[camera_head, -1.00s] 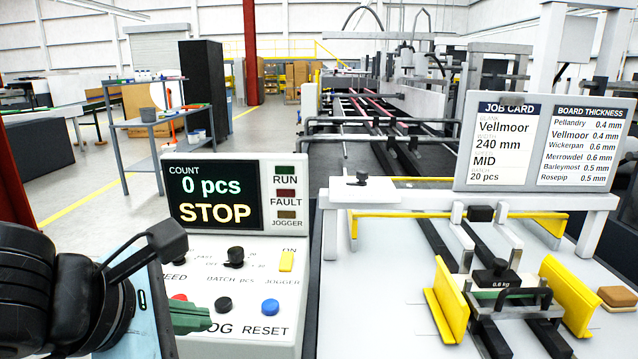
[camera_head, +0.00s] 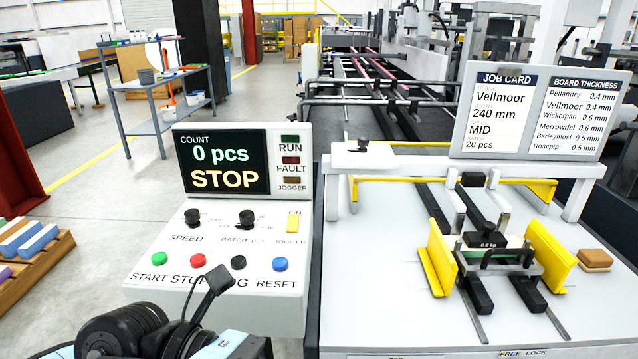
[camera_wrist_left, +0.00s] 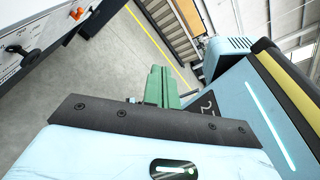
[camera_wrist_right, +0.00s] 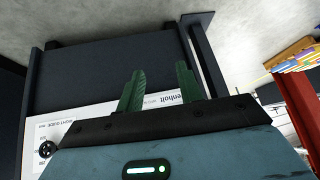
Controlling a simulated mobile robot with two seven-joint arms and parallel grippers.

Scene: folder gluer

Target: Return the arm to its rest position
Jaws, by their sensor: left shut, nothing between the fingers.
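My left arm shows at the bottom left of the head view as black and pale blue links, below the control panel (camera_head: 240,235); its fingers are not seen there. In the left wrist view the green fingers of my left gripper (camera_wrist_left: 161,84) are together with nothing between them, over open floor. My right gripper (camera_wrist_right: 161,84) shows only in the right wrist view. Its two green fingers stand apart and empty, in front of a dark structure with a printed white sheet (camera_wrist_right: 85,135).
The panel display (camera_head: 225,165) reads 0 pcs and STOP. To its right is the machine table (camera_head: 380,290) with yellow guides (camera_head: 437,258) and a job card (camera_head: 495,110). A wooden rack (camera_head: 40,265) with coloured blocks stands at the left. Grey floor lies between.

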